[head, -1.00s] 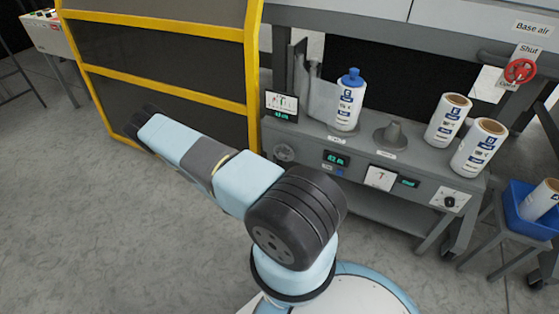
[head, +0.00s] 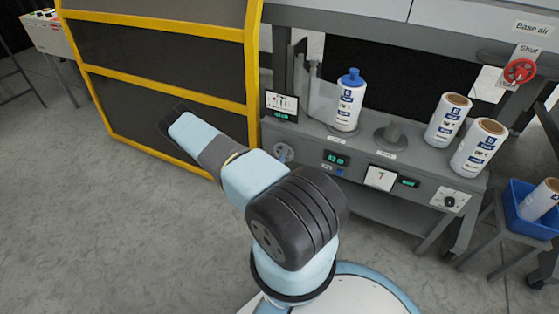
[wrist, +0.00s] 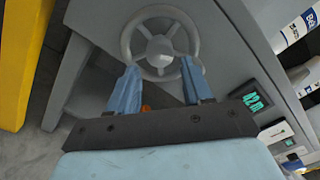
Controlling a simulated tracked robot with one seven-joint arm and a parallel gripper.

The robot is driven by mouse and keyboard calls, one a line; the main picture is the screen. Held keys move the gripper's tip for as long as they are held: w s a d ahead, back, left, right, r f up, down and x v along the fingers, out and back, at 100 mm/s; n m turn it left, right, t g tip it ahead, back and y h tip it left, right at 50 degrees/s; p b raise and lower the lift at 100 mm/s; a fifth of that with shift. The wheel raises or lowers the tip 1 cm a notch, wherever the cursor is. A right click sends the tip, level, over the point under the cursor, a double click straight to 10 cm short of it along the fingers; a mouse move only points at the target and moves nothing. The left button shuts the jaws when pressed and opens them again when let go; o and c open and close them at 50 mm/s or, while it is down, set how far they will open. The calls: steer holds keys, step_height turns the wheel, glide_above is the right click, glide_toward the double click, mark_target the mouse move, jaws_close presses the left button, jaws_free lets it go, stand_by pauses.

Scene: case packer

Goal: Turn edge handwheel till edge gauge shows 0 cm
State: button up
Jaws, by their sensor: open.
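A grey spoked handwheel (wrist: 160,42) sits on the grey machine front in the wrist view. In the head view the handwheel (head: 284,153) is at the left end of the front panel. My gripper (wrist: 158,72) is open, and its two blue fingers point at the lower part of the wheel's rim; I cannot tell whether they touch it. The gripper itself is hidden behind my arm in the head view. A green digital display (head: 336,160) right of the wheel also shows in the wrist view (wrist: 254,102); its digits are too small to read surely.
A white bottle with a blue cap (head: 347,100) stands on the machine ledge above the panel. White rolls (head: 448,120) stand farther right, and a blue bin (head: 528,212) is at the right edge. A yellow-framed guard (head: 250,90) stands close on the left.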

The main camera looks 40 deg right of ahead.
mark_target(283, 153)
steer(key=shift+x, duration=1.6)
steer(key=shift+c, duration=0.3)
